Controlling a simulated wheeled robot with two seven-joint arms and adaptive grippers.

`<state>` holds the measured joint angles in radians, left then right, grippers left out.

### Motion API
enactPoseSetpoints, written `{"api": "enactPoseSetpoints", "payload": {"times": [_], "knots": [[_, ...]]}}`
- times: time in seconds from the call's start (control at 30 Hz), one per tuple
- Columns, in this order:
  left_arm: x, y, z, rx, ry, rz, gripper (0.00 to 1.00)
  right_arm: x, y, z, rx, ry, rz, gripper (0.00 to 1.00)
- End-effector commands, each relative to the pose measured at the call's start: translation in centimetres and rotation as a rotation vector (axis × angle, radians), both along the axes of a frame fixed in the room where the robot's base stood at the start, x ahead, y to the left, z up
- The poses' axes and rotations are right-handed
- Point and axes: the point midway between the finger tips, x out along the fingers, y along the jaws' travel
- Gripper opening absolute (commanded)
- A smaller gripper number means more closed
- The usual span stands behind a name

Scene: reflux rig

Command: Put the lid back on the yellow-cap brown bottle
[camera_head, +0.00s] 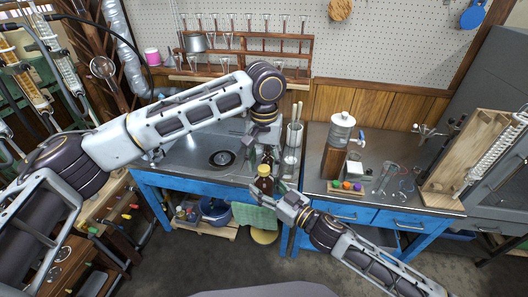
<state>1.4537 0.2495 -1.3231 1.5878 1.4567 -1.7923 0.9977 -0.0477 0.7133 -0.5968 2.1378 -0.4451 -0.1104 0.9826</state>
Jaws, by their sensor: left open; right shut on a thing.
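The brown bottle (264,185) stands upright near the front edge of the blue workbench, left of the gap between the benches. Its yellow cap (264,170) shows at the top of the bottle; whether it is seated or only resting there is too small to tell. My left gripper (266,150) points down from above, open, just over the cap. My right gripper (276,192) comes from the lower right and is shut on the brown bottle at its side. The fingers partly hide the bottle's lower part.
A round black plate (222,158) lies to the left on the bench. A dispenser (341,130) and a wooden rack (350,187) stand on the right bench (400,199).

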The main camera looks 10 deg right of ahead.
Motion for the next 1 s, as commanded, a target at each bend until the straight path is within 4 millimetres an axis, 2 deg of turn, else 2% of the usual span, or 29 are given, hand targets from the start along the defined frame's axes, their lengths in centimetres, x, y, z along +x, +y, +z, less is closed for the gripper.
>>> {"api": "enactPoseSetpoints", "payload": {"times": [0.2, 0.57, 0.93, 1.0], "knots": [[0.0, 0.0, -1.5, 0.000, 0.000, 0.000, 0.47, 0.0, 0.0, 0.1, 0.001, -0.001, 0.000, 0.00], [0.0, 0.0, -1.8, 0.000, 0.000, 0.000, 0.47, 0.0, 0.0, 0.1, 0.001, -0.001, 0.000, 0.00], [0.0, 0.0, -1.8, 0.000, 0.000, 0.000, 0.02, 0.0, 0.0, 0.1, 0.001, -0.001, 0.000, 0.00], [0.0, 0.0, -1.8, 0.000, 0.000, -0.001, 0.00, 0.0, 0.0, 0.1, 0.001, -0.001, 0.000, 0.00]]}}
